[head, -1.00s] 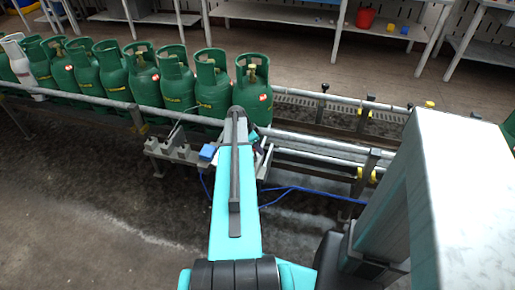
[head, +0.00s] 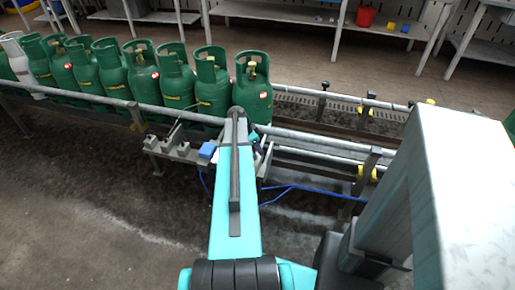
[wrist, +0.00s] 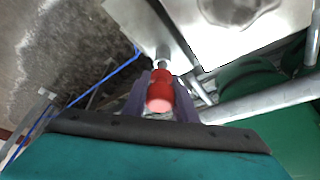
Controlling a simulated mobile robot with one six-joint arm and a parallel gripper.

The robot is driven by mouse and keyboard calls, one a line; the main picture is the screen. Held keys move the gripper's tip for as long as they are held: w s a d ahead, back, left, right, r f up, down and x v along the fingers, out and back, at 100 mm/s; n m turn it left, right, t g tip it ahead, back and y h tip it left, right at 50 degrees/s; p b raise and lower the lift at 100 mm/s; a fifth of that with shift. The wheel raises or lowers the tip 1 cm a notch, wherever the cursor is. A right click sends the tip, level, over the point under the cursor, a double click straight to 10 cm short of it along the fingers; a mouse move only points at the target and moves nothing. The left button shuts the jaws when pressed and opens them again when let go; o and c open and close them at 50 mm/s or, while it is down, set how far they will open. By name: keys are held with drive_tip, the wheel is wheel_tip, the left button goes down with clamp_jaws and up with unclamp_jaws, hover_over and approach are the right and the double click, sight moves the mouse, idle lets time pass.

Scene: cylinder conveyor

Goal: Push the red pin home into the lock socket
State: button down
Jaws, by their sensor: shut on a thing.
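The red pin (wrist: 160,90) is between the fingers of my gripper (wrist: 160,105) in the wrist view. My gripper is shut on it. A pale metal rod end (wrist: 161,61) shows just beyond the pin, beside a flat metal plate (wrist: 240,35). I cannot tell how deep the pin sits, and the lock socket is not clearly seen. In the head view my turquoise arm reaches to the conveyor's near side and hides the pin and the gripper's fingertips.
Green gas cylinders (head: 213,90) stand in a row on the conveyor, with a whitish one (head: 18,62) at the far left. A conveyor rail (head: 320,143) runs behind my gripper. A blue block (head: 208,150) and a blue cable (head: 310,190) are close by. The near floor is clear.

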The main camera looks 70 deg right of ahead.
drive_tip(key=shift+f+b, duration=0.7)
drive_tip(key=shift+f, duration=0.5)
drive_tip(key=c, duration=1.4)
unclamp_jaws()
drive_tip(key=shift+o, duration=0.2)
drive_tip(key=v, duration=1.4)
